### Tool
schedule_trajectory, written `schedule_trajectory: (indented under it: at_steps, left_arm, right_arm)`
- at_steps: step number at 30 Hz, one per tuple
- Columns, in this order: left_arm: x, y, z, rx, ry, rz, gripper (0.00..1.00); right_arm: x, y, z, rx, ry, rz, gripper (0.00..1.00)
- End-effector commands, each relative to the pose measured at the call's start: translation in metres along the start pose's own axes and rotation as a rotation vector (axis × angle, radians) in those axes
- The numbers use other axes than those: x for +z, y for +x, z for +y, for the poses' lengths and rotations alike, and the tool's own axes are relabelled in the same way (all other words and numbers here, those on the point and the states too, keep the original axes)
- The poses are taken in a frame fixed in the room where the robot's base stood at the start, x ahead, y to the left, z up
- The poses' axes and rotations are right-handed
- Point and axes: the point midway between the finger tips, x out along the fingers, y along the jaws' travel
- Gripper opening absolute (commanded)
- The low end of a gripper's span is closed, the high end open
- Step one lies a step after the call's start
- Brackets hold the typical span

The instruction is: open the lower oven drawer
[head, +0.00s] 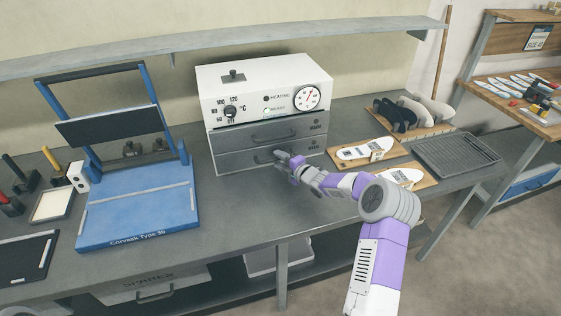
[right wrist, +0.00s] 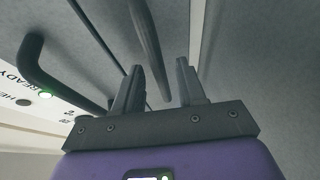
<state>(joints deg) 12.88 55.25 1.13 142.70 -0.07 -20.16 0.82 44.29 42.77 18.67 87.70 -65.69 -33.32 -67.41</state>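The white oven (head: 262,88) stands on the bench with two grey drawers in its front, and both look shut. The upper drawer (head: 240,136) has a dark bar handle. The lower drawer (head: 232,160) is below it, its handle partly hidden behind my right gripper (head: 283,157). In the right wrist view my right gripper (right wrist: 158,88) has its two fingers apart. The lower drawer's handle bar (right wrist: 148,45) shows between and ahead of the fingers; I cannot tell whether they touch it. The upper handle (right wrist: 38,70) is to the left there. My left gripper is not in view.
A blue press (head: 140,215) stands left of the oven. Right of it are boards with white insoles (head: 360,151) and a dark grey tray (head: 455,152). A shelf (head: 120,62) runs above and behind. The bench before the drawers is clear apart from my right arm.

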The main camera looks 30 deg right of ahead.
Motion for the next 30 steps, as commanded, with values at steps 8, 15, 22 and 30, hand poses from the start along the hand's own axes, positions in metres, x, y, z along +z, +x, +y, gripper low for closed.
schedule_trajectory:
  at_steps: [8,15,22,30]
  left_arm:
    - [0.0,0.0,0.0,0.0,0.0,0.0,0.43]
    - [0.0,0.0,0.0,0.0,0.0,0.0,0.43]
    - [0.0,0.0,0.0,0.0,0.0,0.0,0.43]
    - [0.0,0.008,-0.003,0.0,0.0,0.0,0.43]
  right_arm:
    - [0.0,0.001,0.0,0.0,0.0,0.0,0.37]
    - [0.0,0.001,0.0,0.0,0.0,0.0,0.0]
    - [0.0,0.001,0.0,0.0,0.0,0.0,0.0]
    - [-0.013,0.001,-0.003,-0.001,-0.004,0.018,0.0]
